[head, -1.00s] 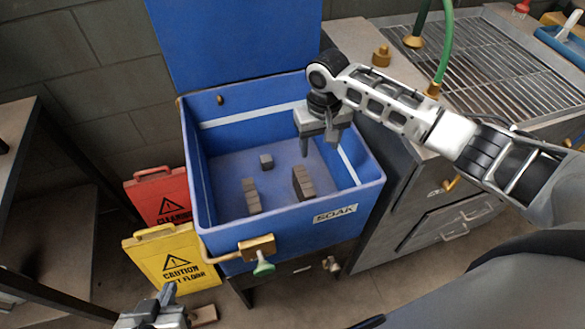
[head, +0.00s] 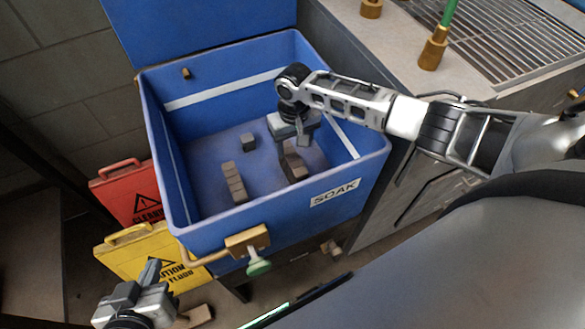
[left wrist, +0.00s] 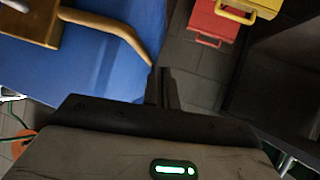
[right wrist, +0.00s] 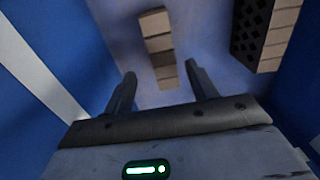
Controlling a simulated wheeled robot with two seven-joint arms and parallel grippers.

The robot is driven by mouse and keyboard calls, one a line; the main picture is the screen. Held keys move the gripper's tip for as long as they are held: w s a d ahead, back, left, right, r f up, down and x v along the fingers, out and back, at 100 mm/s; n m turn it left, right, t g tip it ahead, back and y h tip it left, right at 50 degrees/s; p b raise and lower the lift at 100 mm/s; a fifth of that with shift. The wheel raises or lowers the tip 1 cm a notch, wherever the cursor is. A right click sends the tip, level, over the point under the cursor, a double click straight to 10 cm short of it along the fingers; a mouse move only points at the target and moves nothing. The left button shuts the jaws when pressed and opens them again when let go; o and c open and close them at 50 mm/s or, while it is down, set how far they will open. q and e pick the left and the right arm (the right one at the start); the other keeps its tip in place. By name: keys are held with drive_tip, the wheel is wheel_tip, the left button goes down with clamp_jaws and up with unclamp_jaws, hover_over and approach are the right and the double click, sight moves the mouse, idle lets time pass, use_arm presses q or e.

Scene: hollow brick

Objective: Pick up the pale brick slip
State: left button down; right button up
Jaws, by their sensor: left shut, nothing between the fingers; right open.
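The right piece (head: 296,168) is partly hidden by my right gripper (head: 292,147) in the head view. In the right wrist view this piece (right wrist: 158,45) lies ahead of the fingers (right wrist: 160,82), its near end close to the right fingertip. That gripper is open and empty. The left piece (head: 234,182) shows a dark, holed side in the right wrist view (right wrist: 253,28). My left gripper (head: 152,270) is shut and empty outside the bin.
The bin (head: 290,212) has high walls and a raised lid. A brass valve (head: 248,243) sticks out in front.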

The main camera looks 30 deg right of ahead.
sight(292, 158)
drive_tip(key=shift+s+a+f+b, duration=0.15)
drive_tip(key=shift+f+b, duration=0.2)
drive_tip(key=shift+f, duration=1.25)
drive_tip(key=shift+a+f+b, duration=0.1)
drive_tip(key=shift+f+b, duration=0.2)
drive_tip(key=shift+f, duration=1.25)
drive_tip(key=shift+r, duration=0.1)
drive_tip(key=c, duration=1.2)
